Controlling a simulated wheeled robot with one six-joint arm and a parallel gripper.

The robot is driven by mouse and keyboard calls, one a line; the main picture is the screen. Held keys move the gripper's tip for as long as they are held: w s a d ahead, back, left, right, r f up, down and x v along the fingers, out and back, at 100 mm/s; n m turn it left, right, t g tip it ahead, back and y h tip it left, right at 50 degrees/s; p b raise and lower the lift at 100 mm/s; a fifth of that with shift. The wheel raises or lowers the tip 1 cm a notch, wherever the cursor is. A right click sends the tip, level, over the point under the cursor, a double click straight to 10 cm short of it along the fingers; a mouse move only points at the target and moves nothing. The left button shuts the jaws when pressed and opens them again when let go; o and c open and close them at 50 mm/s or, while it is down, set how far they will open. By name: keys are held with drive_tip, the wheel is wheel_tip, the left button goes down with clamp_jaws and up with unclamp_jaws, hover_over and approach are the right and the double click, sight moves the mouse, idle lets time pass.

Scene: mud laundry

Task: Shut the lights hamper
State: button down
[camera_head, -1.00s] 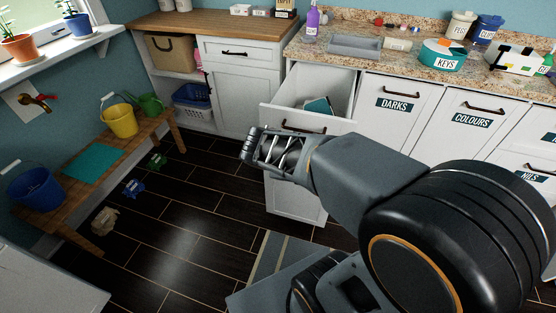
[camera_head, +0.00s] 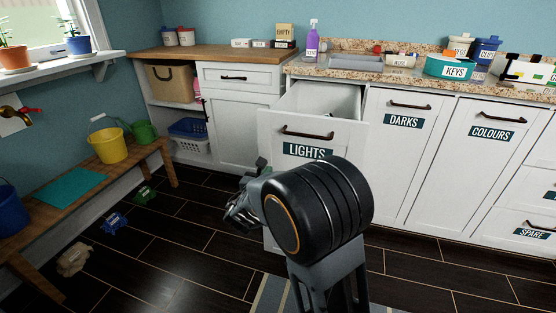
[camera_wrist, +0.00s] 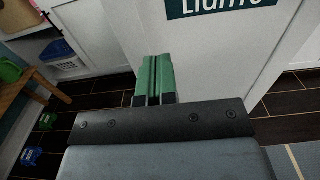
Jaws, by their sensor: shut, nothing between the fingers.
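The lights hamper (camera_head: 318,133) is a white pull-out front with a dark handle and a teal LIGHTS label. It stands open, pulled out from the cabinet row, with its open top showing behind the front. In the wrist view the hamper front (camera_wrist: 215,50) fills the upper middle, with part of its label at the top. My gripper (camera_head: 245,195) is low in front of the hamper's lower left part, partly hidden by my arm. In the wrist view my gripper's green fingers (camera_wrist: 155,75) are together, empty, and point at the front below the label. Contact cannot be told.
The DARKS front (camera_head: 400,160) and COLOURS front (camera_head: 475,165) are flush to the right. A wooden bench (camera_head: 100,180) with a yellow bucket (camera_head: 107,146) stands at left. Small clogs or toys, including a green one (camera_head: 145,194), lie on the floor. Dark floor is clear between.

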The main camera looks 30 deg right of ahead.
sight(280, 151)
drive_tip(key=b+x, duration=0.2)
drive_tip(key=x, duration=0.8)
drive_tip(key=shift+w+d+b, duration=0.25)
drive_tip(key=shift+b, duration=0.15)
drive_tip(key=shift+w, duration=0.1)
